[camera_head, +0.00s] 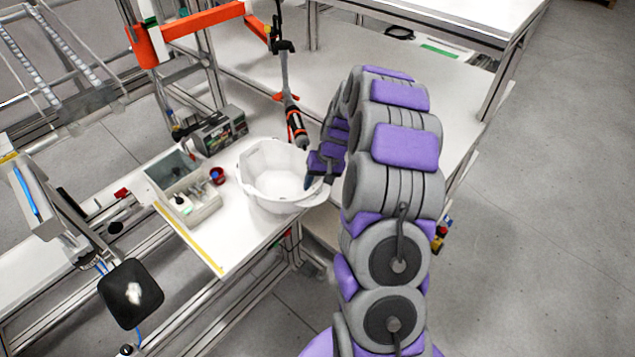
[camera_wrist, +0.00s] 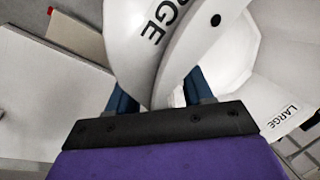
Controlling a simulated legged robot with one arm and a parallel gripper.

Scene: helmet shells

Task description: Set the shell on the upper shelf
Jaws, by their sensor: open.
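A white helmet shell (camera_head: 270,172) sits open side up on the white workbench in the head view. In the wrist view the shell (camera_wrist: 240,60) fills the upper right, with the word "LARGE" on it. My gripper (camera_head: 312,180) is at the shell's right rim. In the wrist view my gripper (camera_wrist: 158,95) has its two blue fingers apart, with the shell's rim between them; the fingertips are partly hidden behind the shell. A raised white surface (camera_head: 445,18) stands at the top right; I cannot tell whether it is the upper shelf.
Floor at right is clear.

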